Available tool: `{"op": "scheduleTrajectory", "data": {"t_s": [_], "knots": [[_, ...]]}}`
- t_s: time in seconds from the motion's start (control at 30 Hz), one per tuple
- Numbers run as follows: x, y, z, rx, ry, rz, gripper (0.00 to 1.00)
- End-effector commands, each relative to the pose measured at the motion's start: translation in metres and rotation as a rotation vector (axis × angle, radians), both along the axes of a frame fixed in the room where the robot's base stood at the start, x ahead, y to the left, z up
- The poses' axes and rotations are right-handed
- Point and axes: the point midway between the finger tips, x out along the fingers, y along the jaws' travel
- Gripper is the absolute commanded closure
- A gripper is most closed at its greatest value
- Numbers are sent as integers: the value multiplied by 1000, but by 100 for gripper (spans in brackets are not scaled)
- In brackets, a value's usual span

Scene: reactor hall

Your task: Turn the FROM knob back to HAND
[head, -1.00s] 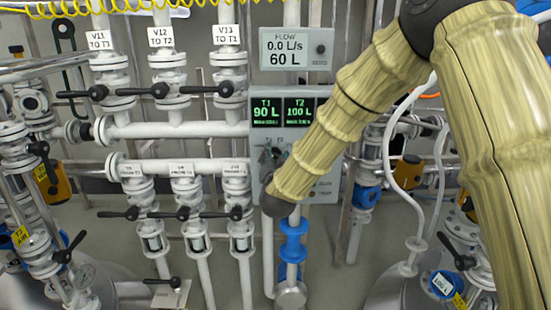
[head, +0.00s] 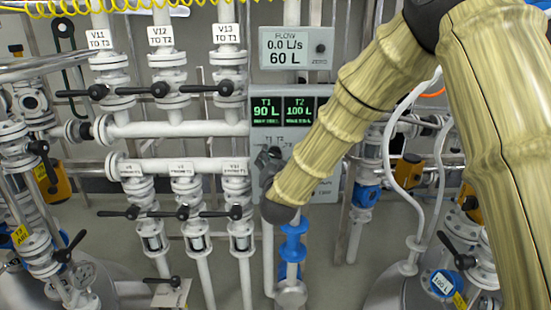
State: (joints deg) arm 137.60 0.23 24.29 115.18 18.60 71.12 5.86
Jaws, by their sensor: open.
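The grey control panel (head: 257,130) stands at the middle, with green displays reading T1 90 L and T2 100 L.
A flow meter (head: 296,48) above reads 0.0 L/s and 60 L. White pipes with black-handled valves, V11 (head: 87,91), V12 (head: 160,89) and V13 (head: 226,88), stand left of the panel. A blue pipe fitting (head: 293,245) is below my wrist. White hoses (head: 392,165) hang at right.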

Motion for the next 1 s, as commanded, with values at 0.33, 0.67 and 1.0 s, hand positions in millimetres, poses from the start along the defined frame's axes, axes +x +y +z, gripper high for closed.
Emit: {"op": "scheduleTrajectory", "data": {"t_s": [0.33,0.67,1.0], "knots": [[-64,0,0,-1,1,2,34],[-95,0,-1,-1,2,1,34],[-97,0,-1,-1,1,0,34]]}}
